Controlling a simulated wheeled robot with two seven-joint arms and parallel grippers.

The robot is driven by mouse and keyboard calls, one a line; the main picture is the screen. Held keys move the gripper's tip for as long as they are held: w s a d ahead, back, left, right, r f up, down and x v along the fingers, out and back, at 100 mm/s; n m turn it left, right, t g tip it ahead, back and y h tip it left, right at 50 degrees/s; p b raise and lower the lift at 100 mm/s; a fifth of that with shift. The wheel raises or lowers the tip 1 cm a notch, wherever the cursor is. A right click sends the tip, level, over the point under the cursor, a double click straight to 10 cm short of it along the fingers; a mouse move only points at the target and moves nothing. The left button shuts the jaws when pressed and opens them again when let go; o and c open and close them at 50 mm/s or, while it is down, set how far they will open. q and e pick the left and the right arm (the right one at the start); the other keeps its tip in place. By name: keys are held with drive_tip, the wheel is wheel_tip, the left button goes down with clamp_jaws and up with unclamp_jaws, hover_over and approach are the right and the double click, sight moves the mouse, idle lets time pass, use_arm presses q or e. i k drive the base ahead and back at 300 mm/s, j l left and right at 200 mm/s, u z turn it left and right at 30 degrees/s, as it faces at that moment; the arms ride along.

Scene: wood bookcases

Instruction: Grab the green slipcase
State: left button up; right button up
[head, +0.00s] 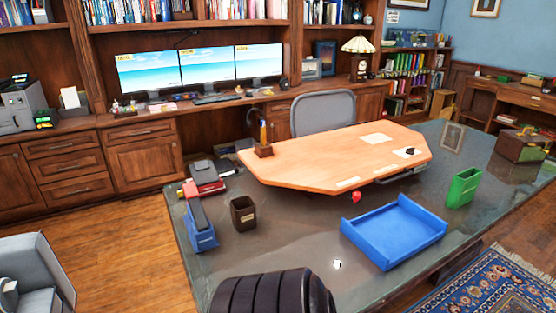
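The green slipcase (463,187) stands upright on the right part of the dark glossy desk (300,240), with its open side facing up. It is to the right of and behind a blue tray (372,249). Nothing touches it that I can see. Neither of my grippers shows in the head view.
A wooden raised top (330,158) sits on the desk behind the tray. A brown pencil cup (243,214), a blue stapler-like object (200,225) and a red one (205,182) stand at left. A dark ribbed shape (275,293) fills the bottom middle. A picture frame (452,137) stands behind the slipcase.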

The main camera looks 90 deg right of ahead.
sight(461, 191)
drive_tip(key=z, duration=4.05)
drive_tip(key=u, duration=0.4)
drive_tip(key=i+l+u, duration=0.15)
drive_tip(key=l+u, duration=0.3)
drive_tip(key=i+l+u, duration=0.1)
drive_tip(key=l+u, duration=0.2)
drive_tip(key=u, duration=0.15)
drive_tip(key=l+u, duration=0.4)
drive_tip(key=i, duration=0.05)
